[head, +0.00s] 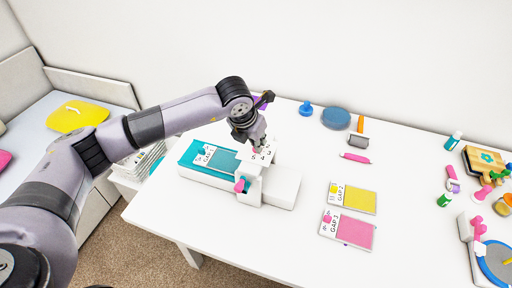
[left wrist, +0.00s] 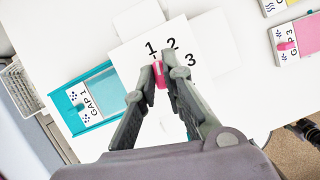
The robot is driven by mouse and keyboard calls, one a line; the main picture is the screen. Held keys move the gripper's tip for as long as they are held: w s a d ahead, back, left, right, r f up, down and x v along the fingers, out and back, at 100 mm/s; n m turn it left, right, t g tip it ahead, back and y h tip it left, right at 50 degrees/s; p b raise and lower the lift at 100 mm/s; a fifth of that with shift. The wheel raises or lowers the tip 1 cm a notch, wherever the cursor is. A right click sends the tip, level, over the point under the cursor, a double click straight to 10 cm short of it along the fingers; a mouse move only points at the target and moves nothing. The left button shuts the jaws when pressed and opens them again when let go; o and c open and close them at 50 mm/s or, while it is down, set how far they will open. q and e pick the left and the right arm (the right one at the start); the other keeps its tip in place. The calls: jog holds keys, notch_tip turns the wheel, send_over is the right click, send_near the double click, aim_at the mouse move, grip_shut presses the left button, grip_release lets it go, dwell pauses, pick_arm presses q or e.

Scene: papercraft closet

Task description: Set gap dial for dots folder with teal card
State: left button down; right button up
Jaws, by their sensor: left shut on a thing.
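The white folder machine (head: 283,189) stands on the table with a teal bed at its left. A teal card (head: 222,159) marked GAP 1 with dots lies on that bed; it also shows in the left wrist view (left wrist: 103,82). The gap dial (left wrist: 178,32) is a white plate with numbers 1, 2 and 3. My left gripper (left wrist: 159,66) is shut on the dial's pink pointer (left wrist: 160,77), over the plate. The pointer's tip lies below the 1 and 2; its exact setting is unclear. A pink knob (head: 240,186) sits on the machine's front. My right gripper is not in view.
A yellow GAP 2 card (head: 360,199) and a pink GAP 3 card (head: 355,233) lie right of the machine. A pink marker (head: 355,158), a grey block (head: 358,140) and a blue disc (head: 335,118) lie behind them. Craft tools crowd the far right.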

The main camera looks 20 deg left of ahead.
pick_arm(q)
jog(key=shift+d+f+n+y+b, duration=0.1)
jog(key=shift+n+y+b, duration=0.3)
jog(key=shift+n+b, duration=0.75)
jog(key=shift+n, duration=0.15)
jog(key=c, duration=1.7)
grip_release()
jog(key=v, duration=1.2)
jog(key=shift+d, duration=0.1)
